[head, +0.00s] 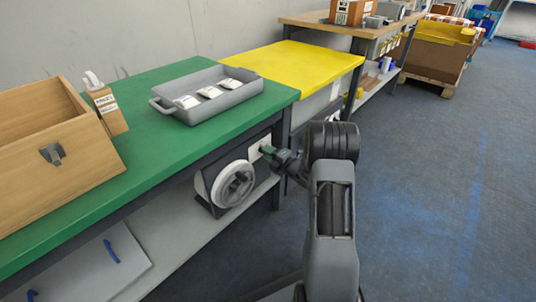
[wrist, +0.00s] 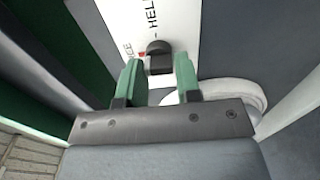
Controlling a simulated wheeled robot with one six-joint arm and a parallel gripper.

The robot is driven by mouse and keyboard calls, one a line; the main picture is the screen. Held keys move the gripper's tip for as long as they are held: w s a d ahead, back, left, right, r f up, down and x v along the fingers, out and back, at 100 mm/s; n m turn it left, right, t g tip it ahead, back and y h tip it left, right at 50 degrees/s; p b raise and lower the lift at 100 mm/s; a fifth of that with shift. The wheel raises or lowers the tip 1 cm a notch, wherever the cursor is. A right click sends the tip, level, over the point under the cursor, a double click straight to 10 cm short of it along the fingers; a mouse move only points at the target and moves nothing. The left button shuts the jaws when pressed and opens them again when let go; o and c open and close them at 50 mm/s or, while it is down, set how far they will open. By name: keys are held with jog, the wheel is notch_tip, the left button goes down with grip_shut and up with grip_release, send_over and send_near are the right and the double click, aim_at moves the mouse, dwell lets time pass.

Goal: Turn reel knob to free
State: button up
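The reel knob (wrist: 159,55) is small and black on a white label plate (wrist: 207,30) with partly hidden lettering, of which "HEL" can be read. In the head view the plate (head: 257,147) is under the green table's edge, beside the grey-white reel (head: 234,184). My gripper (wrist: 158,76) has two green fingers, parted, one on each side of the knob in the picture; no contact shows. In the head view my gripper (head: 270,152) is right in front of the plate and hides the knob. The reel's pale rim (wrist: 240,92) shows behind the right finger.
The green tabletop (head: 150,140) holds a wooden box (head: 50,160), a small bottle-topped carton (head: 106,108) and a grey tray (head: 240,95) with white packets. A lower shelf (head: 180,235) runs beneath. A yellow tabletop (head: 300,62) adjoins. Open floor (head: 440,190) lies right.

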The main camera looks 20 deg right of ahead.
jog(key=o, duration=0.4)
jog(key=shift+d, duration=0.1)
jog(key=p+v, duration=0.4)
jog(key=v, duration=0.9)
jog(key=shift+s, duration=0.4)
jog(key=w+a+r+m+g+h+p, duration=0.2)
jog(key=r+m+h+p, duration=0.35)
jog(key=r+p, duration=0.7)
jog(key=w+a+r+m+g+h+p, duration=0.1)
jog(key=r+m+g+h+p, duration=0.45)
jog(key=r, duration=1.25)
jog(key=s+a+r+m+g+y+p, duration=0.1)
jog(key=s+a+r+m+g+p, duration=0.1)
jog(key=s+a+r+m+p, duration=0.4)
jog(key=s+a+r+m+g+y+p, duration=0.2)
jog(key=s+a+r+m+p, duration=0.4)
jog(key=s+r+p, duration=0.8)
jog(key=a+r+g, duration=0.1)
jog(key=a+r, duration=0.2)
jog(key=shift+a+y, duration=0.3)
